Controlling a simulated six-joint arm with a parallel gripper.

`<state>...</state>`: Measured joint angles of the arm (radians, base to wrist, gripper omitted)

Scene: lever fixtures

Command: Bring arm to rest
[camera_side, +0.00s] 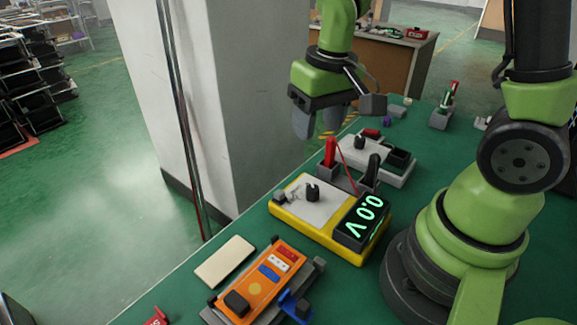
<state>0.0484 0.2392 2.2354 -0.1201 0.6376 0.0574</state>
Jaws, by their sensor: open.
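My gripper (318,122) hangs in the air above the back part of the green table (225,290), pointing down. Its two grey fingers are apart with nothing seen between them. Below and in front of it are a red probe upright in a holder (330,152) and a yellow meter (310,228) with a black knob. The meter's display (363,218) reads 0.0 V. My gripper appears clear of these things. My green arm's base stands at the right.
An orange fixture (262,282) with coloured blocks and a beige slab (225,260) lie at the front. A white-topped grey device (375,158) stands behind the meter. A white pillar (210,90) rises beyond the table's left edge.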

